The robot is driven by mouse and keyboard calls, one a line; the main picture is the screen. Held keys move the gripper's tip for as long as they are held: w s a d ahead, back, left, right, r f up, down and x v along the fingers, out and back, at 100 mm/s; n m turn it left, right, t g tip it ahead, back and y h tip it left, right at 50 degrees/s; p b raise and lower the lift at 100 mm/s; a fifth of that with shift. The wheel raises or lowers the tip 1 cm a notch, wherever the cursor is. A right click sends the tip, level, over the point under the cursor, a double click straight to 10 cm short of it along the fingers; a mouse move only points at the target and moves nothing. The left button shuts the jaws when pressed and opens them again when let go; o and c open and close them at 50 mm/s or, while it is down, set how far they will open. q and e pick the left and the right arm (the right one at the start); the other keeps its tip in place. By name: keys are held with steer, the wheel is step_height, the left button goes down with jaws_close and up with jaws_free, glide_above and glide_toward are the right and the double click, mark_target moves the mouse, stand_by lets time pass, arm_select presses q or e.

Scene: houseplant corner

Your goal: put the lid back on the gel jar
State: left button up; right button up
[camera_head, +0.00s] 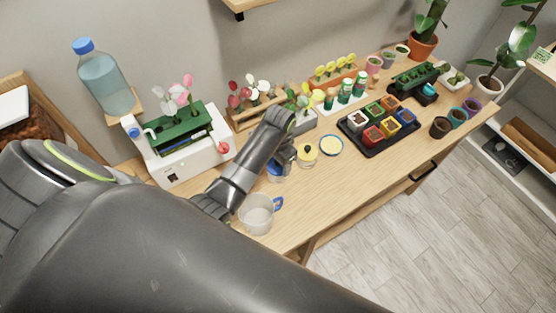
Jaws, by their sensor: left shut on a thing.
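My left gripper (283,160) reaches down over the front middle of the table. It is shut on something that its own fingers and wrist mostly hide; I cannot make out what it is. A small blue jar-like thing (276,173) shows just below and left of the fingers, partly covered by my arm. I cannot tell whether it touches the gripper. Right of the gripper is a round yellow-topped pot (307,154) with a black knob. Farther right lies a flat yellow disc with a blue rim (331,146). Which of these is the gel jar is unclear. My right gripper is out of view.
A clear mug with a blue handle (257,214) stands near the front edge, beside my forearm. A black tray (349,138) of coloured pots stands to the right. A white planter unit (181,169) stands left. Bare tabletop lies in front of the disc.

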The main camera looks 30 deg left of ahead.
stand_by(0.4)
arm_select(q)
steer(key=o, duration=1)
steer(key=shift+o, duration=0.4)
steer(key=shift+o, duration=1.2)
steer(key=shift+r, duration=3.45)
jaws_close()
